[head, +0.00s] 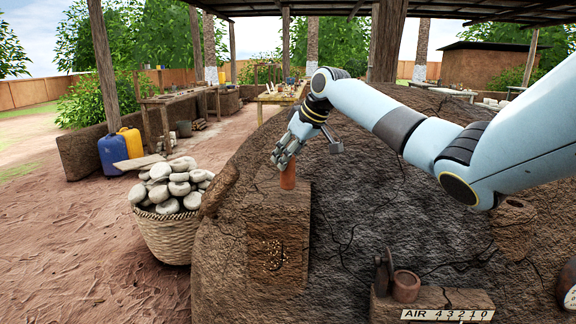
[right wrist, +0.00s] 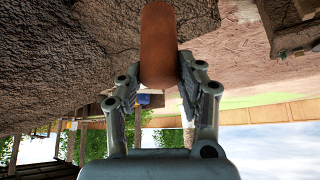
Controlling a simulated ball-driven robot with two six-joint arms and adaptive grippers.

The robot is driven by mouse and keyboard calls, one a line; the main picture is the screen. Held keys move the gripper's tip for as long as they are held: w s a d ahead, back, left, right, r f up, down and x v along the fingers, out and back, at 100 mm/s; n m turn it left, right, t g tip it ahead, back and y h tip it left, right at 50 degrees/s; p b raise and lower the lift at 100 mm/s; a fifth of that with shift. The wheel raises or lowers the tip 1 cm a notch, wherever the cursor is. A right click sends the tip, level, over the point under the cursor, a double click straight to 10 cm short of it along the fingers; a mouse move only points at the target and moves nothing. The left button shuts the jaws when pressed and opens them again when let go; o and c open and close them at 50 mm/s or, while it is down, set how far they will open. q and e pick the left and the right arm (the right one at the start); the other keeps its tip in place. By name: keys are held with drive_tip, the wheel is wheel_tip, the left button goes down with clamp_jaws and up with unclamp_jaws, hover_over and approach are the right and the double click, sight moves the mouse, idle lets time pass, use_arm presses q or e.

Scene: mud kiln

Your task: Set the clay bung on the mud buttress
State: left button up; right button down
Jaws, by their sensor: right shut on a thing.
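The clay bung (head: 288,177) is a reddish-brown, tapered cylinder, upright at the top of the mud buttress. My right gripper (head: 284,162) is shut on its upper part from above. In the right wrist view the bung (right wrist: 158,45) sits between the two fingers (right wrist: 158,82). The mud buttress (head: 262,240) is a brown, block-like pier against the kiln's front, with a flattish top. The bung's lower end is over that top, towards its back; I cannot tell whether it touches. My left gripper is not in view.
The cracked dark kiln dome (head: 380,190) fills the middle and right. A basket (head: 166,238) of pale stones stands left of the buttress.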

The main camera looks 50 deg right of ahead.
sight(287, 176)
wheel_tip(287, 176, down, 3)
drive_tip(key=shift+r, duration=0.1)
drive_tip(key=c, duration=0.8)
unclamp_jaws()
drive_tip(key=shift+c, duration=0.2)
